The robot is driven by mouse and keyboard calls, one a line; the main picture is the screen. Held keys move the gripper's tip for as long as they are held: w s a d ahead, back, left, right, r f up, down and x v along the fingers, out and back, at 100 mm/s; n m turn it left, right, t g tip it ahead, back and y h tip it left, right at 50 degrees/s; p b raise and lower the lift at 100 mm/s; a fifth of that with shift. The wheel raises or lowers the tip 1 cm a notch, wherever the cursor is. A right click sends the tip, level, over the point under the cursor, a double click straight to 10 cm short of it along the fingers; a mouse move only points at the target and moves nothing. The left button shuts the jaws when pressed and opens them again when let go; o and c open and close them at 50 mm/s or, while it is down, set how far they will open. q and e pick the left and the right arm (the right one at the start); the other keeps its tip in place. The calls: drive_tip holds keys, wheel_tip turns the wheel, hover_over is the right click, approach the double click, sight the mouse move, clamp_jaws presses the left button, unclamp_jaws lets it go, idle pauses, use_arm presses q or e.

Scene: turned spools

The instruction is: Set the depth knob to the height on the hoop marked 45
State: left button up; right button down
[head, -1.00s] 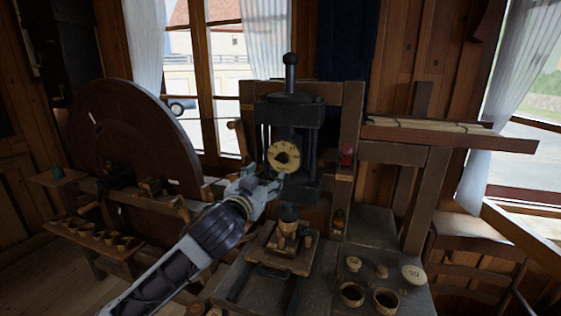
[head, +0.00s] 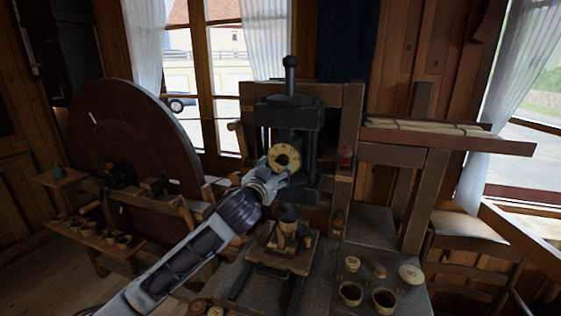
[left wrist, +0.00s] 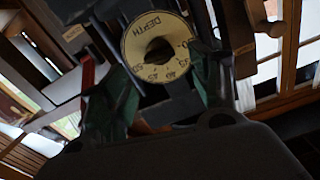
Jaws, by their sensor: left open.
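The depth knob sits in the middle of a pale yellow round dial (head: 284,157) on the front of a dark press (head: 288,112). In the left wrist view the dial (left wrist: 140,44) reads DEPTH, with number marks along its edge, and the knob (left wrist: 159,50) is a dark shape at its centre. My left gripper (head: 277,169) is open, with its fingers just in front of the dial's lower part. Its two green fingers (left wrist: 160,92) show on either side of the dial in the left wrist view. I cannot make out a hoop marked 45. My right gripper is not in view.
Below the press is a small wooden stand (head: 287,257). Cups (head: 350,293) and round pale pieces (head: 411,273) lie on the bench to the right. A large brown wheel (head: 135,140) stands at the left. A red piece (head: 346,155) is right of the press.

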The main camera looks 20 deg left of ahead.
sight(281, 162)
use_arm(q)
drive_tip(key=shift+w+d+p, duration=0.1)
drive_tip(key=shift+w+p, duration=0.7)
drive_tip(key=shift+w, duration=2.2)
drive_tip(key=c, duration=1)
drive_tip(key=shift+c, duration=0.2)
